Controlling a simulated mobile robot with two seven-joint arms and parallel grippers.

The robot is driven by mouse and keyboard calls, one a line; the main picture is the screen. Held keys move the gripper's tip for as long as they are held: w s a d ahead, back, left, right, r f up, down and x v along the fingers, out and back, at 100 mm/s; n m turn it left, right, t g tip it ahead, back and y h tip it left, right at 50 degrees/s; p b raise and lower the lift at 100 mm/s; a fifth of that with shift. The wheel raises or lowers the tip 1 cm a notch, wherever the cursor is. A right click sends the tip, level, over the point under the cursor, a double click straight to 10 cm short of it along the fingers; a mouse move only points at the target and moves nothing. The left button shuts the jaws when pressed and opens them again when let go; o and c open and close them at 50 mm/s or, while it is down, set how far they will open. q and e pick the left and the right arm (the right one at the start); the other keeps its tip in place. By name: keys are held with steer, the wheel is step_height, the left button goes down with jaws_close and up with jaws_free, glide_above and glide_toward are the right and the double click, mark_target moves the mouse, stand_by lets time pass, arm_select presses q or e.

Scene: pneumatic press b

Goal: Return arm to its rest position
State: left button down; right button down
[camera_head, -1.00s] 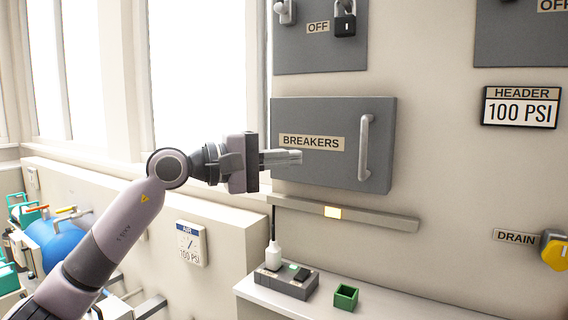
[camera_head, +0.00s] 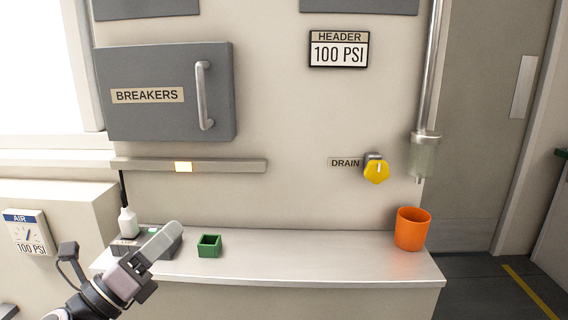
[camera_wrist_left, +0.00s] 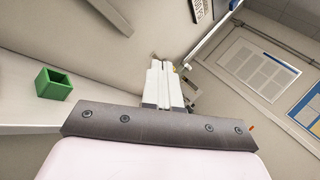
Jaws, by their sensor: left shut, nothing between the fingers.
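My left gripper (camera_head: 160,243) is at the lower left of the head view, its fingers shut and empty, pointing up and to the right. In that view it overlaps the dark switch box (camera_head: 170,243) on the counter and hides part of it. In the left wrist view the two pale fingers (camera_wrist_left: 163,88) lie side by side with nothing held. My right gripper is not in view.
The counter (camera_head: 320,262) holds a white bottle (camera_head: 128,223), a green open box (camera_head: 209,246) and an orange cup (camera_head: 411,229). Above are the closed breakers cabinet (camera_head: 165,115) and yellow drain knob (camera_head: 376,170). The counter's middle is clear.

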arm_select(q)
steer(key=s+a+f+n+g+y, duration=0.1)
steer(key=s+f+n+y, duration=0.35)
steer(key=f+n, duration=0.7)
steer(key=s+a+f+n+y, duration=0.1)
steer(key=s+f+n+y, duration=0.2)
steer(key=f+n+y, duration=0.55)
steer(key=s+d+f+n+g+h, duration=0.2)
steer(key=s+f+n+g, duration=0.4)
steer(key=s+f+n, duration=0.8)
step_height(320, 180, up, 9)
steer(key=p, duration=1.2)
steer(key=shift+s+a, duration=0.45)
